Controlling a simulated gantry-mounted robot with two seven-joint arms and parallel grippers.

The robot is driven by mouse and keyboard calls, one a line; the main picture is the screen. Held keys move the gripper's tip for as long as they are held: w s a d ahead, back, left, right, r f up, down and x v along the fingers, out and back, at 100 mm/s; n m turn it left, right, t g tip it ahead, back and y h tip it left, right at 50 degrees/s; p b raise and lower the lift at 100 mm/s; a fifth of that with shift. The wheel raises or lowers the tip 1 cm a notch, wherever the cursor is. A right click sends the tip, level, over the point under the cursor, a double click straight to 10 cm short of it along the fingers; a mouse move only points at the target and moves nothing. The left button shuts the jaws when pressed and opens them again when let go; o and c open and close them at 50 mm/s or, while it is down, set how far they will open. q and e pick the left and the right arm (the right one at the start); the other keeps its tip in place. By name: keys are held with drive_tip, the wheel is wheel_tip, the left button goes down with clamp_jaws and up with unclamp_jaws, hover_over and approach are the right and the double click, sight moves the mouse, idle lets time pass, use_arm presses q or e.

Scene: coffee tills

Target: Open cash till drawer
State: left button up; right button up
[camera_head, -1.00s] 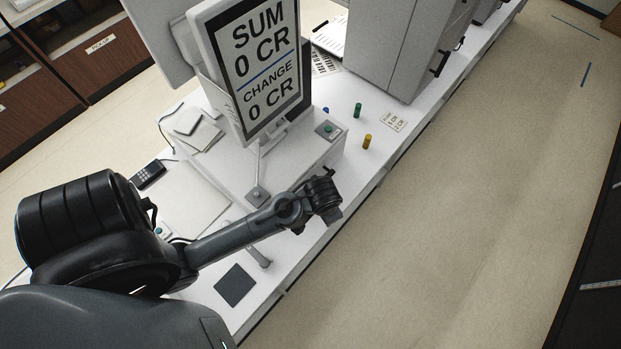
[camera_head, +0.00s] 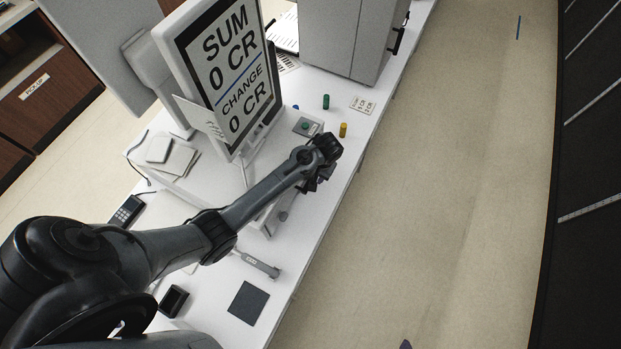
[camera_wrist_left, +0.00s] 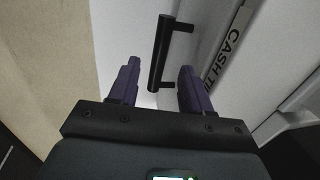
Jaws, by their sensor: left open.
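The white cash till (camera_head: 280,150) stands on the counter under a screen reading SUM 0 CR, CHANGE 0 CR. In the left wrist view its white front (camera_wrist_left: 205,50) carries a label (camera_wrist_left: 232,45) starting "CASH TI". A black bar handle (camera_wrist_left: 158,55) crosses the space between my left fingertips. My left gripper (camera_wrist_left: 160,67) is open, with one purple finger on each side of the bar; contact is not visible. In the head view my left gripper (camera_head: 316,180) is beside the till and hides part of its front. A small dark purple tip (camera_head: 405,344), likely my right gripper, shows at the bottom edge.
The screen (camera_head: 228,75) rises close to my left forearm. A green cylinder (camera_head: 326,101), a yellow cylinder (camera_head: 343,129) and a price card (camera_head: 362,105) lie beyond the gripper. A dark square pad (camera_head: 248,302) lies on the near counter. The floor to the right is clear.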

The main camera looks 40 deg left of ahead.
use_arm(q)
drive_tip(key=shift+s+a+f, duration=0.1)
drive_tip(key=shift+a+f, duration=0.1)
drive_tip(key=shift+f, duration=0.7)
drive_tip(key=shift+s+a+f, duration=0.1)
drive_tip(key=shift+a+f, duration=0.05)
drive_tip(key=shift+f, duration=0.7)
drive_tip(key=shift+a+f, duration=0.2)
drive_tip(key=shift+f, duration=0.7)
clamp_jaws()
